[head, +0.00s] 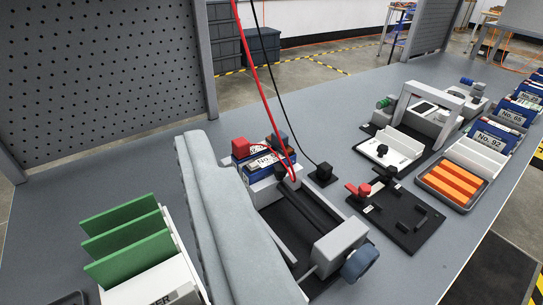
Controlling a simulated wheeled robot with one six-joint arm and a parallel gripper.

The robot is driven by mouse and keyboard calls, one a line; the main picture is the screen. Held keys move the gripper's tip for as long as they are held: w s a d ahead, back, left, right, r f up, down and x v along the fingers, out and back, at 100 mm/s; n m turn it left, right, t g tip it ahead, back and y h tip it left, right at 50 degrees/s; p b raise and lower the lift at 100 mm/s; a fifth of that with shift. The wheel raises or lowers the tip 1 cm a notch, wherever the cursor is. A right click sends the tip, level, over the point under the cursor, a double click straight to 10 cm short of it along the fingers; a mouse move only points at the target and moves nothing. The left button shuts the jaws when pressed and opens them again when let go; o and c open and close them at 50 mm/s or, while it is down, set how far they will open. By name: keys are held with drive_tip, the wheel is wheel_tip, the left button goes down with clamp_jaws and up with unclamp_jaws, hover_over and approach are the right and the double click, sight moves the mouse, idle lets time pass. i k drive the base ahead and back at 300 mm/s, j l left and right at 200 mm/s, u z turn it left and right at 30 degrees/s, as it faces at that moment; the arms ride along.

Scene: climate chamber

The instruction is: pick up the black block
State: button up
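A small black block (323,174) sits on the grey bench at the middle of the head view, just right of a clamp fixture. A thin black cable runs down to it from above.
The clamp fixture (340,240) with a blue knob stands in front. Green plates (125,235) stand at left. A black plate (405,215), an orange-striped tray (455,182) and blue boxes (492,140) are right. Cables hang overhead.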

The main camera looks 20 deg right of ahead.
sight(324, 171)
drive_tip(key=z, duration=0.9)
drive_tip(key=i+l+u, duration=0.15)
drive_tip(key=k+l, duration=0.05)
drive_tip(key=l, duration=0.05)
